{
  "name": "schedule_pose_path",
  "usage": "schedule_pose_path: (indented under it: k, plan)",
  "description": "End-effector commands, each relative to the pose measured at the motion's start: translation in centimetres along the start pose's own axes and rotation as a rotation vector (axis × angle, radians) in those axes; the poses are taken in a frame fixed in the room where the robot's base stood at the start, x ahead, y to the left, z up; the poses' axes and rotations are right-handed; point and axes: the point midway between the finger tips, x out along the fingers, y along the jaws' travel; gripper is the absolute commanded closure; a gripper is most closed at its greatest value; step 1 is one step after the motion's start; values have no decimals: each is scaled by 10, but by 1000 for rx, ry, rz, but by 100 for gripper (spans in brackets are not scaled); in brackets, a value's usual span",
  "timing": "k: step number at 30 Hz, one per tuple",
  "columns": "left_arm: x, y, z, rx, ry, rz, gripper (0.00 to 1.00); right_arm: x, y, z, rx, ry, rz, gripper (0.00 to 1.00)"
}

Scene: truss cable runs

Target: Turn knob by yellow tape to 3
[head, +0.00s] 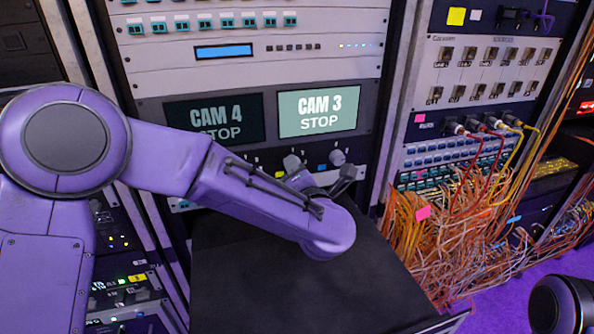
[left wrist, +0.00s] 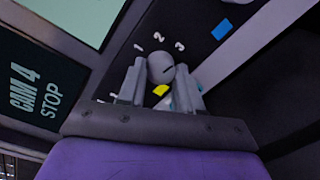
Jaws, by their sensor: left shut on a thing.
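The grey knob (left wrist: 161,68) sits between the two fingers of my left gripper (left wrist: 160,75) in the left wrist view, and the fingers are shut on it. A small yellow tape (left wrist: 160,91) is on the panel beside this knob. The white numbers 1, 2 and 3 (left wrist: 179,47) are printed in an arc around it. A dark mark shows on the knob's face, towards the 3 side, but its exact setting is hard to tell. In the head view the yellow tape (head: 279,174) shows beside the knob (head: 292,162), partly behind my left wrist. My right gripper is not in view.
Another knob (head: 337,157) stands to the right, with blue tape (head: 322,167) beside it. Above are a dark CAM 4 STOP screen (head: 214,118) and a lit CAM 3 STOP screen (head: 318,111). A black shelf (head: 290,285) juts out below. Loose orange cables (head: 440,225) hang at the right.

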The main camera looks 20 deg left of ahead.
Motion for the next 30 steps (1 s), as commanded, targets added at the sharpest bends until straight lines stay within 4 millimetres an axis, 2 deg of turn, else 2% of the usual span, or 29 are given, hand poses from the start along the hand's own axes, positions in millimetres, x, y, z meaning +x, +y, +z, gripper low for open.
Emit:
schedule_pose_path:
  k: [8, 9, 11, 12, 19, 22, 25, 30]
  plan:
    - [1, 0, -1, -1, 4, 1, 96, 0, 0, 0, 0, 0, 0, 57]
    - [1, 0, -1, -1, 4, 1, 62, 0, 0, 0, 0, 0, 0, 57]
    - [1, 0, -1, -1, 4, 1, 43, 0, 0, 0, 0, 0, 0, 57]
    - [1, 0, -1, -1, 3, 1, 40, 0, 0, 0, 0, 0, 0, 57]
    - [0, 0, 0, -2, 1, 1, 40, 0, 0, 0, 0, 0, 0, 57]
    - [-6, -1, 0, -3, 0, 1, 40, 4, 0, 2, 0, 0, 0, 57]
    - [-24, -3, -1, -3, -2, 1, 40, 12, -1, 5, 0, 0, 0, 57]
    - [-66, -3, -2, -3, -3, 1, 40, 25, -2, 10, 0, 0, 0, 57]
